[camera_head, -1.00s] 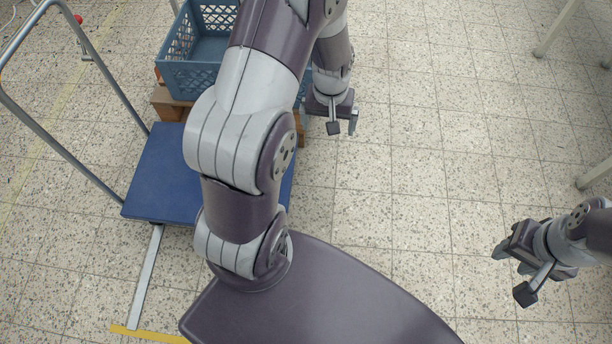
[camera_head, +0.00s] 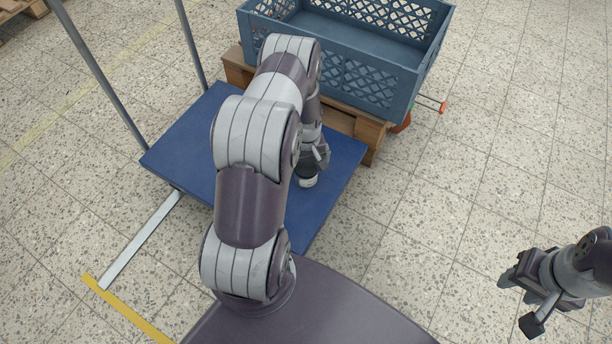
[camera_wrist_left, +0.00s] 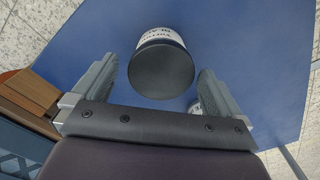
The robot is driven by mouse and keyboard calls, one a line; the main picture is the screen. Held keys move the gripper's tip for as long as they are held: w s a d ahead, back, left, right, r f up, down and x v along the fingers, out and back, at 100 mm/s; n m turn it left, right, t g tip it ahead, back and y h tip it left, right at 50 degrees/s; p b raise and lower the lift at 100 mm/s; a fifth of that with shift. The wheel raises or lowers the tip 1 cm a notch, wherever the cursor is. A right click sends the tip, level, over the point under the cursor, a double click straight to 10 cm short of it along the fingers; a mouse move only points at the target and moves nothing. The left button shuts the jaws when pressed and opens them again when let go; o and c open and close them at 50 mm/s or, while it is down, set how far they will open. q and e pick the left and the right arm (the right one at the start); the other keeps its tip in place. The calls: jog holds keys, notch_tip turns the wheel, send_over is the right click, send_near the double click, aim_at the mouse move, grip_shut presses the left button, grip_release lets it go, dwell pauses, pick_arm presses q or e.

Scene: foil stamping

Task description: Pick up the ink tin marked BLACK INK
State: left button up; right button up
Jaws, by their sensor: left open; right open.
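A tin with a dark round end and a white printed label (camera_wrist_left: 163,72) is on the blue cart deck in the left wrist view. A second pale-labelled thing (camera_wrist_left: 194,107), perhaps another tin, is mostly hidden behind the right finger. In the head view a small white-labelled tin (camera_head: 308,182) shows beside my left gripper, which my arm largely hides. My right gripper (camera_head: 519,304) is open and empty over the floor.
The blue cart deck (camera_head: 190,150) has upright grey handle posts (camera_head: 105,85) at its left. A blue-grey crate (camera_head: 370,82) stands on a wooden pallet (camera_head: 370,140) behind the deck.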

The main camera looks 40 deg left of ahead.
aim_at(306, 168)
pick_arm(q)
notch_tip(306, 168, down, 5)
jog(key=b, duration=0.3)
jog(key=shift+s, duration=0.1)
jog(key=shift+r, duration=0.1)
jog(key=c, duration=1.2)
jog(key=shift+r, duration=0.1)
jog(key=shift+c, duration=0.2)
